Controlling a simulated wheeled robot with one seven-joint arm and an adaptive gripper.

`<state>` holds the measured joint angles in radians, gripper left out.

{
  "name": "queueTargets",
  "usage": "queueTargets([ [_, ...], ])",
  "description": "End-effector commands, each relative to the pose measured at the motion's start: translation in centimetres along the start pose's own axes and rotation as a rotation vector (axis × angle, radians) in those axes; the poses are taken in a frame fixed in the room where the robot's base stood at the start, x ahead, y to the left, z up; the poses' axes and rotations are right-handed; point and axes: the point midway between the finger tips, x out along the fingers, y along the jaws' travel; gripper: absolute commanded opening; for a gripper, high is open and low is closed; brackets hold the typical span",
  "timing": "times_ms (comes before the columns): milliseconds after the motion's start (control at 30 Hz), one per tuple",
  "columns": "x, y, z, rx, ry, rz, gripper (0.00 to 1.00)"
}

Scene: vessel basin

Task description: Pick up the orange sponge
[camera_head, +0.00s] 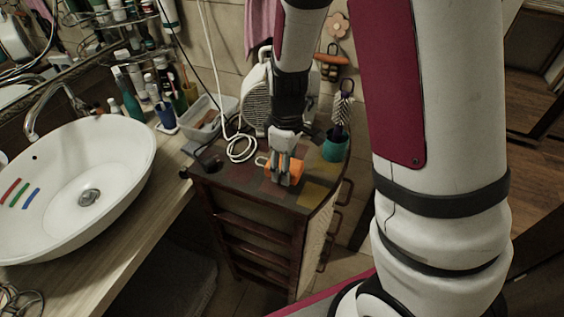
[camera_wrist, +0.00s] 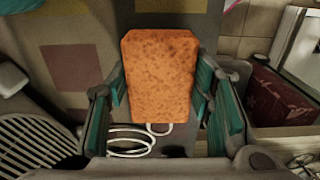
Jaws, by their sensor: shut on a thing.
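The orange sponge (camera_head: 291,166) is at the top of the small dark cabinet (camera_head: 258,184), right of the basin. In the wrist view the sponge (camera_wrist: 160,75) is an orange speckled block with a white loop at its lower end. My gripper (camera_head: 283,176) reaches down over the cabinet top and is shut on the sponge. In the wrist view its green-padded fingers (camera_wrist: 161,90) stand on the left and right sides of the sponge. I cannot tell whether the sponge touches the cabinet top. Part of it is hidden behind the fingers in the head view.
A teal cup (camera_head: 335,147) with a patterned item stands right of the sponge. A white coiled cord (camera_head: 243,150) and a ribbed grey appliance (camera_head: 254,100) are behind. A clear bin (camera_head: 207,118) and the white basin (camera_head: 75,185) are at left. The cabinet's front top is mostly bare.

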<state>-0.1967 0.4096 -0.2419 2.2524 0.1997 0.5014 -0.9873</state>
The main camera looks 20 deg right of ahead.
Motion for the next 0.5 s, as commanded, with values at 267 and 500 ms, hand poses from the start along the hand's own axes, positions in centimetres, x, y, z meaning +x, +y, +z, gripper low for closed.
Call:
queueTargets([
  [267,-0.7,-4.9,4.5,0.000,0.003,0.001,0.25],
  [500,-1.3,-8.4,7.7,0.001,0.001,0.001,0.25],
])
